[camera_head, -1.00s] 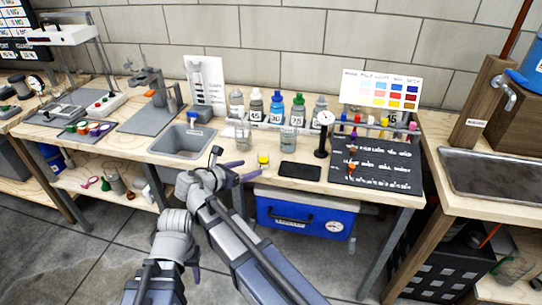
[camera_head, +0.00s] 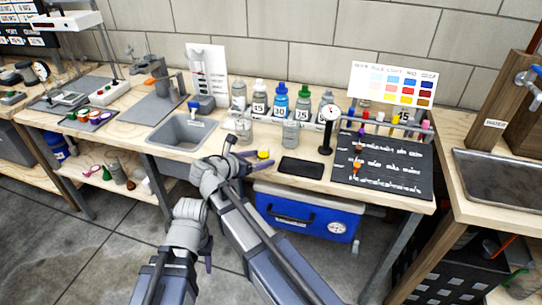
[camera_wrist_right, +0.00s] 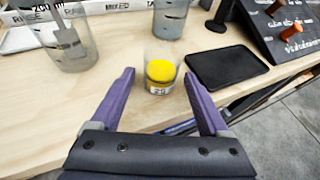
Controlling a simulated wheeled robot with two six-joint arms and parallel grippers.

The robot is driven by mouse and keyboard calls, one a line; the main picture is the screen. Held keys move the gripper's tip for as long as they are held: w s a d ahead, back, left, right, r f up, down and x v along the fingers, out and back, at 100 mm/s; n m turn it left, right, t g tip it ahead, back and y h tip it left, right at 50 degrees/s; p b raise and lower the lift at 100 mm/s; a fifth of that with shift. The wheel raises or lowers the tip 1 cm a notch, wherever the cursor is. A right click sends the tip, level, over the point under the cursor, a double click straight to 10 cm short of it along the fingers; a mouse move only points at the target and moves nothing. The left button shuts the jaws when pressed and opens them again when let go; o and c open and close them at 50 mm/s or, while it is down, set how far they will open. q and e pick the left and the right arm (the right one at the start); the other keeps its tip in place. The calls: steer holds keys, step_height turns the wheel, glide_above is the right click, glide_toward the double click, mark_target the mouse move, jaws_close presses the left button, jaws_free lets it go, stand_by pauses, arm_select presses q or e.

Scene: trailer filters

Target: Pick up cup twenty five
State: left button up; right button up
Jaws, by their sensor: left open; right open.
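A small clear cup (camera_wrist_right: 160,82) with a yellow top or filling and a white label stands upright near the table's front edge. The label's number is small and seems to read 25. The cup also shows in the head view (camera_head: 264,154). My right gripper (camera_wrist_right: 158,88) is open, with its purple fingers pointing at the cup from the front, one to each side. The fingertips are close to the cup, and I see no contact. My left gripper (camera_head: 208,252) hangs low in front of the bench, open and empty, partly hidden by its arm.
A black flat pad (camera_wrist_right: 226,66) lies right of the cup. A clear beaker (camera_wrist_right: 70,45) stands at the left, another jar (camera_head: 290,133) behind. Labelled bottles (camera_head: 280,100) line the back. A dial gauge stand (camera_head: 328,130) stands behind the pad. A blue cooler (camera_head: 305,212) is below.

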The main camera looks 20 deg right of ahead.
steer(key=shift+w+d+f, duration=0.1)
steer(key=shift+d, duration=0.1)
steer(key=shift+a, duration=0.15)
jaws_close()
stand_by(0.3)
